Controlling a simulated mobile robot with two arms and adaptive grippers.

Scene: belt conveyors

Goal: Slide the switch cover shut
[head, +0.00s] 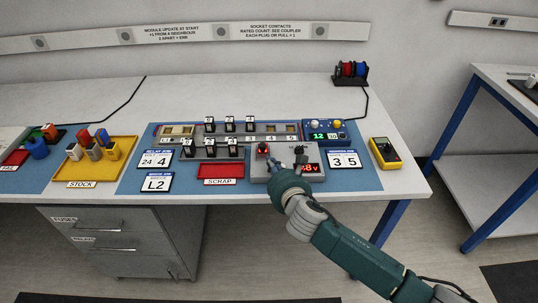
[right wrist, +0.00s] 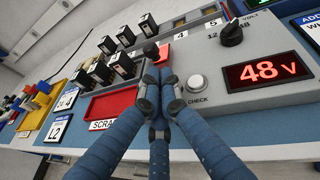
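The switch cover appears to be the small red piece (head: 262,148) at the back left of the grey control box (head: 257,172). In the right wrist view, red parts (right wrist: 164,53) show just beyond my fingertips, beside a dark piece; whether the cover is open is unclear. My right gripper (head: 271,163) is over the left part of the box. In the right wrist view its fingers (right wrist: 158,84) come together at the tips with nothing visible between them. The tips are close to the red parts; contact cannot be told. My left gripper is out of view.
The box has a black knob (right wrist: 231,34), a CHECK button (right wrist: 195,84) and a red "48 V" display (right wrist: 266,71). A red scrap tray (head: 222,181) lies left. Black modules stand behind it. A yellow meter (head: 385,153) lies right on clear table.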

